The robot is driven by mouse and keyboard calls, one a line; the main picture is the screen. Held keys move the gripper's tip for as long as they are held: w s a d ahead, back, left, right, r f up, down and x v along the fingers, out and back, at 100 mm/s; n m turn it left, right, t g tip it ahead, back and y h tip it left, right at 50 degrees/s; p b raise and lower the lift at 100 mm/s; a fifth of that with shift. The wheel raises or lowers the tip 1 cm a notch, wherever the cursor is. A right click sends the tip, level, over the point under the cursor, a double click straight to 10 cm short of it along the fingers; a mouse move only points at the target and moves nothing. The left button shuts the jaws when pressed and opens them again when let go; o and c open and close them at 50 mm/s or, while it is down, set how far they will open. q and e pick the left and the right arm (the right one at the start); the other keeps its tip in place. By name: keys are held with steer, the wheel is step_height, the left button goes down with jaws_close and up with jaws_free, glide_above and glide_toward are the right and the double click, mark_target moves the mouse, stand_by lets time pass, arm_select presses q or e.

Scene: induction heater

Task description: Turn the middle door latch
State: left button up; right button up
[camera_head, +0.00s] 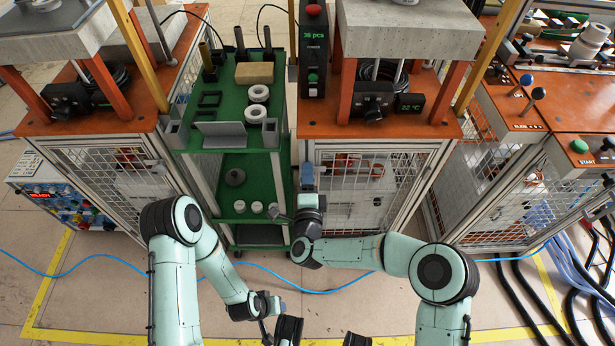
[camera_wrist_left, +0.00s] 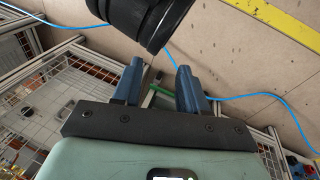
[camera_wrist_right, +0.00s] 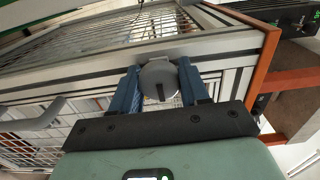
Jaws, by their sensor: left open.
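The middle door latch (camera_wrist_right: 158,82) is a round grey knob with a dark slot, at the edge of the middle cabinet's mesh door (camera_wrist_right: 85,125) in the right wrist view. My right gripper (camera_wrist_right: 159,70) has one blue finger on each side of the knob; I cannot tell whether they press on it. In the head view my right gripper (camera_head: 307,172) is at the left front edge of the middle cabinet, and the latch is hidden there. My left gripper (camera_wrist_left: 158,66) is open and empty, low over the floor, well away from the door.
A green cart (camera_head: 238,172) with parts stands just left of the middle cabinet. A grey door handle (camera_wrist_right: 36,115) juts out near my right gripper. A blue hose (camera_head: 110,258) crosses the floor. The right cabinet (camera_head: 490,200) stands beside the middle one.

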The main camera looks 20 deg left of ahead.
steer(key=shift+o, duration=1.4)
arm_select(q)
steer(key=shift+s+d+r+g+p, duration=0.2)
steer(key=shift+s+d+r+p, duration=0.15)
steer(key=shift+s+r+p, duration=0.25)
steer(key=shift+s+d+r+g+p, duration=0.25)
steer(key=shift+s+d+r, duration=0.1)
steer(key=shift+s, duration=0.3)
arm_select(e)
steer(key=v, duration=1.3)
steer(key=shift+s, duration=0.2)
steer(key=shift+d+f, duration=0.1)
